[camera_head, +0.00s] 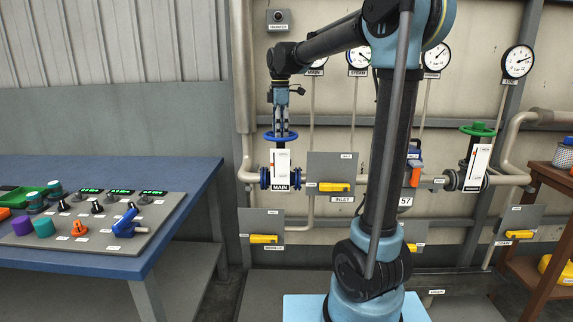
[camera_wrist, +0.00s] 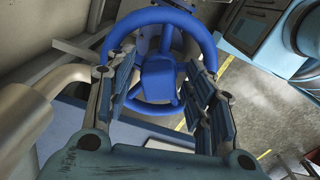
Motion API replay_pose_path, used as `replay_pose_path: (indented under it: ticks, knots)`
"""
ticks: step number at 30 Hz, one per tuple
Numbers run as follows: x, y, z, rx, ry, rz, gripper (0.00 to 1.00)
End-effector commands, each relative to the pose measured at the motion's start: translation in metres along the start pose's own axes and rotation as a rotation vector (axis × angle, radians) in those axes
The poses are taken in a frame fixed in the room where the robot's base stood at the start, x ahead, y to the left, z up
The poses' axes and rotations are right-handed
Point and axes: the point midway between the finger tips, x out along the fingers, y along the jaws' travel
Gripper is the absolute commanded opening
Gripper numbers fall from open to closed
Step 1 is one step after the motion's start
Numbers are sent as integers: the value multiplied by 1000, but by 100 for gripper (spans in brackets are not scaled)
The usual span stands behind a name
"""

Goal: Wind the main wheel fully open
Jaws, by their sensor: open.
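The main wheel (camera_head: 281,139) is a blue handwheel above a white plate marked MAIN (camera_head: 281,184) on the pipe. In the wrist view the blue rim (camera_wrist: 206,42) and its hub (camera_wrist: 160,80) fill the middle. My gripper (camera_head: 281,122) points down at the wheel from directly above. In the wrist view my gripper (camera_wrist: 160,72) is open, with one finger on each side of the hub. The fingertips lie near the rim; I cannot tell whether they touch it. Nothing is clamped between them.
A green wheel (camera_head: 477,130) sits on another valve at the right. Yellow-handled valves (camera_head: 334,187) and round gauges (camera_head: 518,61) are on the wall. A control panel (camera_head: 97,245) lies on the blue bench (camera_head: 190,180) at the left. A wooden rack (camera_head: 553,190) stands far right.

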Motion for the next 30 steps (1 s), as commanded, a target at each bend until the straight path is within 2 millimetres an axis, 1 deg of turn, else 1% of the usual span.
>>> replay_pose_path:
  ticks: [5, 8, 30]
  knots:
    - [0, 0, 0, 36, 0, 0, 50]
    - [0, 0, 0, 92, 0, 0, 50]
    - [0, 0, 0, 586, 0, 0, 50]
